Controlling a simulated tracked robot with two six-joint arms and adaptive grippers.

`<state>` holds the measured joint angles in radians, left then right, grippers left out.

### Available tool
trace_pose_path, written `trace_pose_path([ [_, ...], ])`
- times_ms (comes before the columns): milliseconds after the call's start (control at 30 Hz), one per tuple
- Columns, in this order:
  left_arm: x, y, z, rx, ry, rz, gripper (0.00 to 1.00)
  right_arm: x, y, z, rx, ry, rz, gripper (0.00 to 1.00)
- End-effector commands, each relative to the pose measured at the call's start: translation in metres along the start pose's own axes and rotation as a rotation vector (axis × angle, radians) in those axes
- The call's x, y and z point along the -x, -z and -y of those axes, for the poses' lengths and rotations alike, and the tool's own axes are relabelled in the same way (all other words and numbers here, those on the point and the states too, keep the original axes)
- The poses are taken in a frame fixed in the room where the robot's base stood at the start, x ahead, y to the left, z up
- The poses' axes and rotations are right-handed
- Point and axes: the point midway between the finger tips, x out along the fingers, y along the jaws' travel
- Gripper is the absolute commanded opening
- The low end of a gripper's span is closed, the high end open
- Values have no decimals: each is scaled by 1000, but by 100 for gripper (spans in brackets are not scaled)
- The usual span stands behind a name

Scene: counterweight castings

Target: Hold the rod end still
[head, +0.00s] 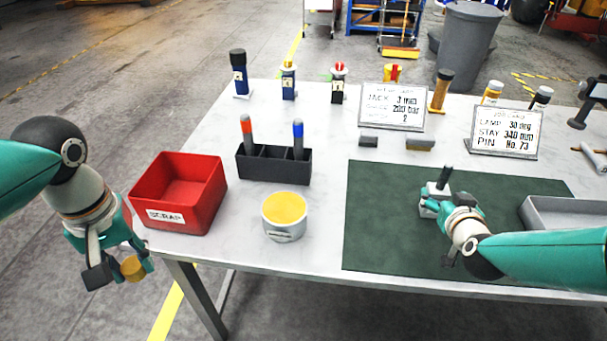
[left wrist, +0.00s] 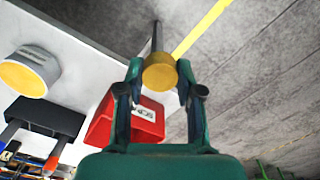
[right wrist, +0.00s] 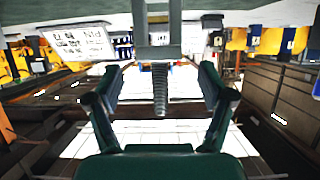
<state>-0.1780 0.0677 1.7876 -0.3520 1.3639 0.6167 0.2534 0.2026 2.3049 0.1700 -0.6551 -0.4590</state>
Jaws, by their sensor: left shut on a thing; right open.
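A dark threaded rod (head: 444,178) stands upright from a grey block on the green mat (head: 385,235). In the right wrist view the rod end (right wrist: 160,92) shows between the fingers, with the grey block (right wrist: 158,48) beyond it. My right gripper (head: 432,206) is open at the block; its arm hides part of it, and I cannot tell whether a finger touches.
A red scrap bin (head: 205,205), a yellow-topped pot (head: 284,228) and a black holder (head: 272,166) with two markers stand left of the mat. A grey tray (head: 530,215) lies at the right. Two signs (head: 392,105) and several tools line the back.

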Motion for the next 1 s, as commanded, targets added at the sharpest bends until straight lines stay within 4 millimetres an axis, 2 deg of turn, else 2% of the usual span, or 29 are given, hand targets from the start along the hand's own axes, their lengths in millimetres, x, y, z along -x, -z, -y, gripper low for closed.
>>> trace_pose_path([
  [267, 3, 0, 0, -1, 0, 0, 6, -7, -1, 0, 1, 0, 2, 81],
  [600, 13, 0, 0, -1, 0, 0, 6, -48, -5, -2, 0, -1, 2, 81],
  [1000, 13, 0, 0, -1, 0, 0, 6, -52, -5, -1, 0, 0, 1, 81],
])
